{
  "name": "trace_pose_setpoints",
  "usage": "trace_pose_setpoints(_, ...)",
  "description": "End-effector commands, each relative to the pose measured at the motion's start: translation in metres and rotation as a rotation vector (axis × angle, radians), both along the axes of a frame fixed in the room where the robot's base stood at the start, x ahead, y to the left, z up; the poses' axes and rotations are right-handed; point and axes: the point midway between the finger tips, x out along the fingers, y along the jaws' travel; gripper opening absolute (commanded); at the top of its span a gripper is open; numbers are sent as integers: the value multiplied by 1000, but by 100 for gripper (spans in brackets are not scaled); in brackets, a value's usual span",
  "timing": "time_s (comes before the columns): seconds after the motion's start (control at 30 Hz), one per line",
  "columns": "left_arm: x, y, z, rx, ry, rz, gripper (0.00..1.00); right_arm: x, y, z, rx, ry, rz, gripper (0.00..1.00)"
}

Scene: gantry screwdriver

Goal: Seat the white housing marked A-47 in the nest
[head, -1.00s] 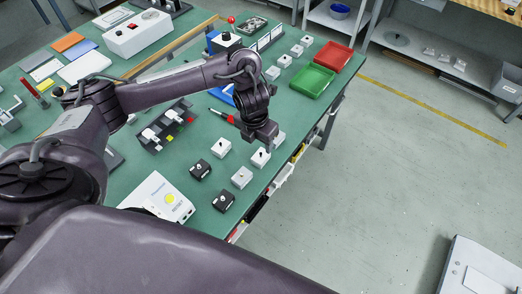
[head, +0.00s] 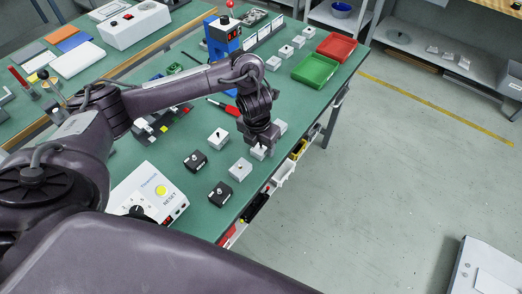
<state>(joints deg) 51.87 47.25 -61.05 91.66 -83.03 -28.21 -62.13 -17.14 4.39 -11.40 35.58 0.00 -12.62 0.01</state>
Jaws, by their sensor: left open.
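Several small white housings with a dark mark on top stand on the green table; the lettering is too small to read, so I cannot tell which is A-47. One white housing (head: 257,154) is right under my left gripper (head: 261,148), partly hidden by it. The gripper is open with its fingers down at this housing; I cannot tell whether they touch it. Other white housings (head: 218,138) stand nearby, one nearer (head: 240,169) and one behind the gripper (head: 281,127). The nest cannot be made out clearly; my left arm hides part of the table near the blue gantry column (head: 222,47). My right gripper is out of view.
Two black housings (head: 195,162) stand left of the gripper. A dark fixture (head: 150,127) lies partly behind my arm. Green (head: 315,70) and red (head: 337,46) trays are at the table's far right.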

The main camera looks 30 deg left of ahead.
Motion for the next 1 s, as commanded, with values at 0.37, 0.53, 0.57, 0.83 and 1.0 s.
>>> trace_pose_setpoints(0.37, 0, 0, 0, 0, 0, 0, 15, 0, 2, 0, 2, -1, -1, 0)
trace_pose_setpoints(0.53, 0, 0, 2, 0, -1, 0, 8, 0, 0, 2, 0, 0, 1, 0)
trace_pose_setpoints(0.57, 0, 0, 3, 0, -1, 0, 8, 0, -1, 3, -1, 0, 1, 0)
trace_pose_setpoints(0.83, 0, 0, 24, -1, -1, 0, 8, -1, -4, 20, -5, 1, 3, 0)
trace_pose_setpoints(1.0, 0, 0, 38, 0, -1, 0, 8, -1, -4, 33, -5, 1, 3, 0)
